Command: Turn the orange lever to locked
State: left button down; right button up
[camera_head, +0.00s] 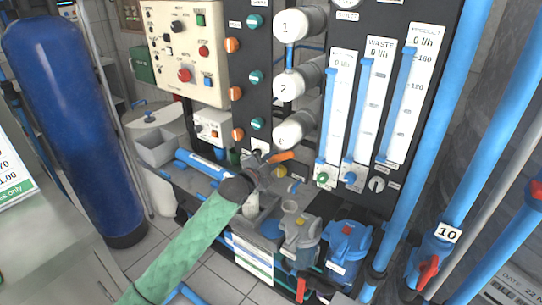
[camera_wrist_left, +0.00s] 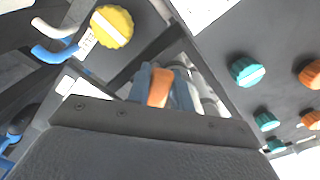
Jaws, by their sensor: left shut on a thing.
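The orange lever (camera_head: 283,156) is in the middle of the head view, just below the white numbered cylinders, and its free end points right. My left gripper (camera_head: 262,165) reaches it from the lower left and is shut on it. In the left wrist view, the orange lever (camera_wrist_left: 159,87) shows between the fingers of my left gripper (camera_wrist_left: 162,88), just beyond the dark gripper body. The lever's base and pivot are mostly hidden by the gripper, and I cannot read any lock marking. My right gripper is not in view.
Orange and teal knobs (camera_head: 257,77) line the dark panel above. Flow meters (camera_head: 398,105) stand right of the lever. Blue pump housings (camera_head: 347,243) sit below right. A yellow knob (camera_wrist_left: 112,27) is close by in the wrist view. A blue tank (camera_head: 75,130) stands at left.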

pick_arm(q)
jog(key=shift+s+d+f+n+p, duration=0.3)
jog(key=shift+d+n+p, duration=0.2)
jog(key=shift+n, duration=1.35)
jog(key=shift+s+d+f+n+p, duration=0.3)
jog(key=shift+n+p, duration=0.3)
jog(key=shift+n, duration=1.2)
jog(key=shift+s+d+f+n+p, duration=0.3)
jog(key=shift+d+n+p, duration=0.25)
jog(key=shift+n, duration=1.3)
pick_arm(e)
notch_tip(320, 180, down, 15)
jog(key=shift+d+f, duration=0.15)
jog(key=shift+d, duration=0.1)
pick_arm(q)
jog(key=c, duration=1.5)
grip_release()
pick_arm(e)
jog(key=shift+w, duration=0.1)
pick_arm(q)
jog(key=shift+a, duration=0.1)
jog(key=shift+b+v, duration=1.15)
jog(key=shift+v, duration=2.7)
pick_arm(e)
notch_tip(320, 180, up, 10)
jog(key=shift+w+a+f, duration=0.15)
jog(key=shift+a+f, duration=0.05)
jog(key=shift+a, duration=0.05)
